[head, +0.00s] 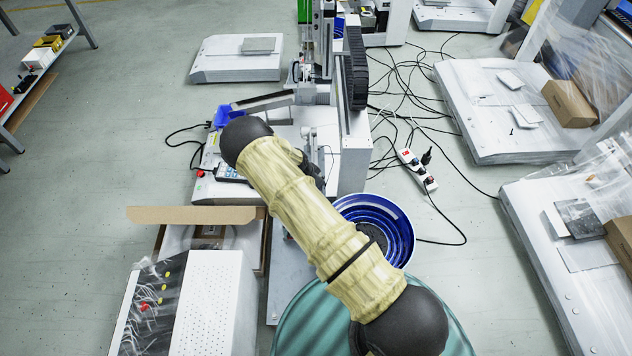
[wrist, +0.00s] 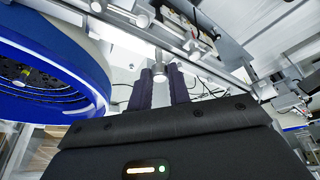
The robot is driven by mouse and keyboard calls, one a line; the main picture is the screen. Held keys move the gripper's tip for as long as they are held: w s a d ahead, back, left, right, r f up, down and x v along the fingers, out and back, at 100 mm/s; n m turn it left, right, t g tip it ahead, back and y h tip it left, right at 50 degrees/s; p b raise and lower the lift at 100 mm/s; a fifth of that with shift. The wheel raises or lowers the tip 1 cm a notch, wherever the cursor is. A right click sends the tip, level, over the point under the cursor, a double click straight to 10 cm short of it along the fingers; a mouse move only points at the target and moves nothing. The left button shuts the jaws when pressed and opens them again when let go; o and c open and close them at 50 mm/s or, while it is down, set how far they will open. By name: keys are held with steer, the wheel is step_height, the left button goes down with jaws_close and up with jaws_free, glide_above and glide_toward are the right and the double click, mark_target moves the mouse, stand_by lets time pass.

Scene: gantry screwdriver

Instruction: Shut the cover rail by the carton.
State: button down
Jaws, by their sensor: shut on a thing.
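In the wrist view my gripper (wrist: 159,80) has its two dark fingers on either side of a small silver knob (wrist: 158,71) and is shut on it. A long grey metal rail (wrist: 125,38) runs diagonally just beyond the knob. It may be the cover rail; I cannot tell how far it is open or shut. In the head view my arm hides the gripper and the rail. An open brown carton (head: 195,214) stands left of my arm, with a wide flap raised.
A blue bowl feeder (head: 404,232) is close to my arm; it fills the left of the wrist view (wrist: 85,90). The screwdriver gantry (head: 355,70) stands behind. A white perforated box (head: 215,305) is at front left. Cables and a power strip (head: 417,170) lie at right.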

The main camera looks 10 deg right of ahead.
steer(key=shift+a+f+h, duration=0.1)
steer(key=shift+a+h, duration=0.1)
steer(key=shift+h, duration=0.2)
steer(key=c, duration=1.3)
jaws_free()
steer(key=p+v, duration=0.4)
steer(key=v, duration=1.3)
steer(key=shift+r+p, duration=0.25)
steer(key=shift+p, duration=0.1)
